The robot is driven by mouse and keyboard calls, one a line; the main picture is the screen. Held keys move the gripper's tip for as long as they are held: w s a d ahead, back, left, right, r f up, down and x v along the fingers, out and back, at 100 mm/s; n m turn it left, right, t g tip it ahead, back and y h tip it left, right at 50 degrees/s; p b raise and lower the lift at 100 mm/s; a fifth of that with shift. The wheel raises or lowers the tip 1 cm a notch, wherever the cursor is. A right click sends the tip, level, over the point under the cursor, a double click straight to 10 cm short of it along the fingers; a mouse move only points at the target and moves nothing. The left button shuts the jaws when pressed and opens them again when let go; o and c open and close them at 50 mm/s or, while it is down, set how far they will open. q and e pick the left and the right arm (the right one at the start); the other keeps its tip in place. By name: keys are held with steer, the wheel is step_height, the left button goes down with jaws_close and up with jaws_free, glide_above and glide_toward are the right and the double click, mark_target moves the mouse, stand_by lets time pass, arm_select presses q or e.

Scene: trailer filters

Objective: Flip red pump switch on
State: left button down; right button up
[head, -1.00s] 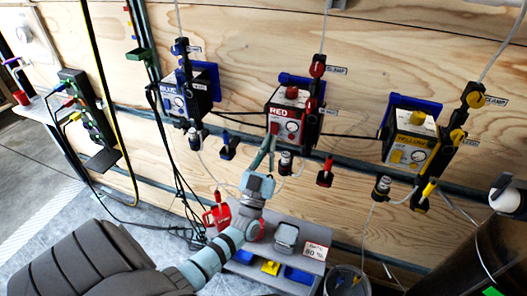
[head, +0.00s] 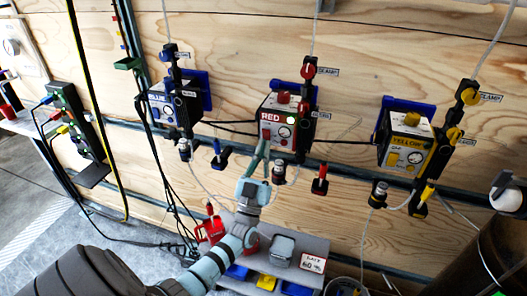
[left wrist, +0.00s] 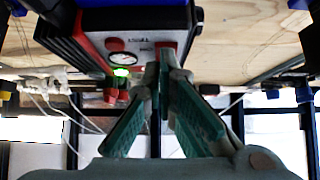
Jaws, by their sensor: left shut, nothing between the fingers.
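My right gripper is not in view.
The blue pump (head: 172,104) hangs to the left and the yellow pump (head: 406,140) to the right. Black clamps, hoses and cables hang around them. A grey shelf (head: 312,246) with coloured bins stands below. A power strip (head: 78,125) is at the left.

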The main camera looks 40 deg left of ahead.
arm_select(q)
steer(key=b+v, duration=0.2)
steer(key=v, duration=1.1)
steer(key=shift+s+r, duration=0.15)
steer(key=shift+r, duration=0.05)
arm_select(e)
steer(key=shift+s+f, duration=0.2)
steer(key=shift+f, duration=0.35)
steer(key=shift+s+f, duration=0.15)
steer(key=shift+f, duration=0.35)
arm_select(q)
step_height(320, 180, down, 23)
steer(key=w+d+m+g+h, duration=0.3)
steer(key=g+h, duration=0.4)
steer(key=g, duration=0.2)
steer(key=s+f+g, duration=0.3)
steer(key=s+f, duration=0.2)
steer(key=f, duration=0.4)
steer(key=s+d+f+g, duration=0.1)
steer(key=s+f+g, duration=0.5)
steer(key=s+f, duration=0.7)
steer(key=s+d+f+g, duration=0.1)
steer(key=s+f+g, duration=0.1)
steer(key=s, duration=0.8)
steer(key=s+d+f+m+g, duration=0.1)
steer(key=s+g, duration=0.3)
steer(key=s, duration=0.7)
steer(key=shift+d+f+h, duration=0.35)
steer(key=shift+f+h, duration=0.05)
steer(key=shift+f, duration=0.3)
